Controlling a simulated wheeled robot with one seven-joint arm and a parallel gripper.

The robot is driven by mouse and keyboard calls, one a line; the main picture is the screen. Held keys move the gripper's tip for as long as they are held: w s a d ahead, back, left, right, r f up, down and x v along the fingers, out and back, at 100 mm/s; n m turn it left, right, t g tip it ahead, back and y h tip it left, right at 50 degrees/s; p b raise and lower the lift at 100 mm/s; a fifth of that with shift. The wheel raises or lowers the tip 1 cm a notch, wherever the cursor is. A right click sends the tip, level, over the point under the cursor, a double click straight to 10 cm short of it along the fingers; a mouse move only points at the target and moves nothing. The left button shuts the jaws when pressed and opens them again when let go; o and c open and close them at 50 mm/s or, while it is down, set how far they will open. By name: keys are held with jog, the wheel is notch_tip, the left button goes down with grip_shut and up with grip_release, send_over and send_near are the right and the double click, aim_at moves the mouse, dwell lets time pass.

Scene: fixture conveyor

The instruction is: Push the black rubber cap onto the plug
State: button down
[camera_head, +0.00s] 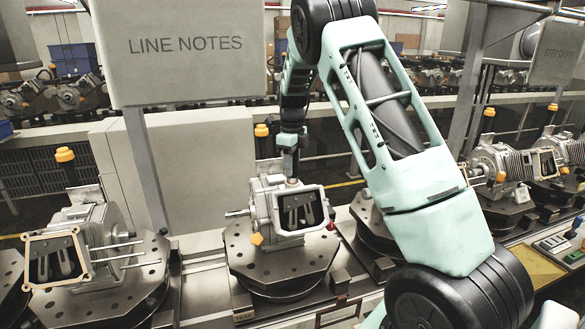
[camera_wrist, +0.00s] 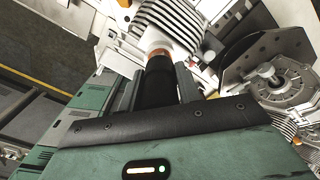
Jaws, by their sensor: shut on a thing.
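My gripper (camera_wrist: 158,84) is shut on the black rubber cap (camera_wrist: 158,80), a dark cylinder between its two fingers in the wrist view. A copper-coloured plug (camera_wrist: 158,52) shows just past the cap's far end, on a pale round boss of the grey housing. The plug (camera_head: 292,181) also shows on top of the middle housing (camera_head: 262,203) in the head view. My gripper (camera_head: 288,160) points down right above it. The cap's end is in line with the plug and close to it or touching; I cannot tell which.
The housing stands on a round grey fixture plate (camera_head: 250,262) on the conveyor. An orange-topped post (camera_head: 262,131) rises just left of my gripper. Another housing (camera_head: 85,235) stands at left, and more stand at right. The "LINE NOTES" board (camera_head: 185,60) is behind, upper left.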

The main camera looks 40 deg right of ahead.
jog(key=shift+f, duration=0.35)
dwell(0.5)
jog(key=c, duration=0.9)
grip_release()
jog(key=shift+r, duration=0.1)
notch_tip(320, 180, up, 17)
jog(key=b, duration=0.5)
jog(key=shift+r, duration=0.15)
